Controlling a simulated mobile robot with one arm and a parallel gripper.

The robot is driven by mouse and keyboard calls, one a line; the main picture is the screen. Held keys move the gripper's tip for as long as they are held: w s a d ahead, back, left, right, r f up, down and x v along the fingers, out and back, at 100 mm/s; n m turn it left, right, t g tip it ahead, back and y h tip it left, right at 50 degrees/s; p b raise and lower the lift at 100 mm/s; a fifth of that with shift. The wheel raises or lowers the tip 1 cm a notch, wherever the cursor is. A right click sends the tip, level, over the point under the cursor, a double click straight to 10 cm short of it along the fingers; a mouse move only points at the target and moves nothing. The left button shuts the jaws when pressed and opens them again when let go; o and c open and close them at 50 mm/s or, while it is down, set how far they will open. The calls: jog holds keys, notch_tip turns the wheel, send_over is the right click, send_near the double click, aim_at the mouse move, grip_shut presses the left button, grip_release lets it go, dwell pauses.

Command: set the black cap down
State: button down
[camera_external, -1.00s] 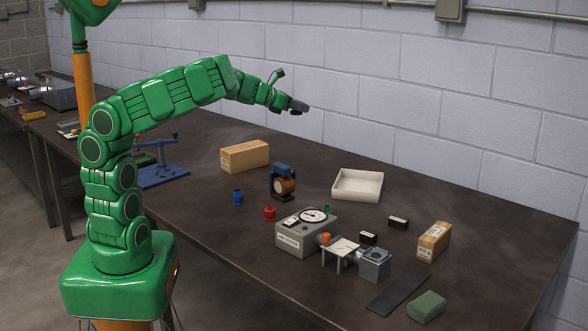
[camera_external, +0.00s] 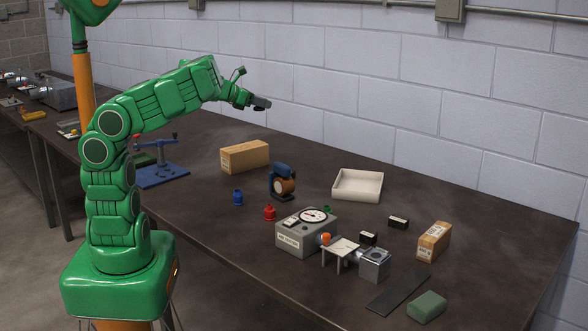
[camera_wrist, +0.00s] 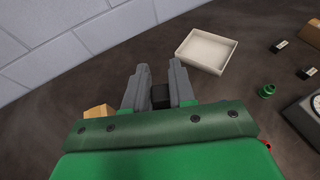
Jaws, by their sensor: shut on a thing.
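My gripper (camera_external: 263,103) is raised high above the bench at the back, in front of the block wall. In the wrist view my gripper (camera_wrist: 159,82) has its two grey fingers shut on the black cap (camera_wrist: 160,97), a small dark block between them. The cap's lower part is hidden behind the wrist plate. In the external view the cap cannot be told apart from the dark fingertips.
A white tray (camera_external: 358,185) stands empty at the back, with two small black-and-white blocks (camera_external: 398,222) near it. A cardboard box (camera_external: 245,157), a blue-and-copper device (camera_external: 283,181), blue and red caps and a grey dial gauge box (camera_external: 305,237) stand on the bench (camera_external: 215,222). Bare bench lies between.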

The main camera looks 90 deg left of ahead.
aim_at(261, 189)
notch_tip(261, 189, down, 30)
jog(key=shift+s+f, duration=0.1)
dwell(1.5)
jog(key=c, duration=0.9)
grip_release()
jog(key=shift+c, duration=0.2)
jog(key=shift+v, duration=2.4)
jog(key=shift+s, duration=0.2)
jog(key=shift+s+d, duration=0.1)
jog(key=shift+s, duration=0.25)
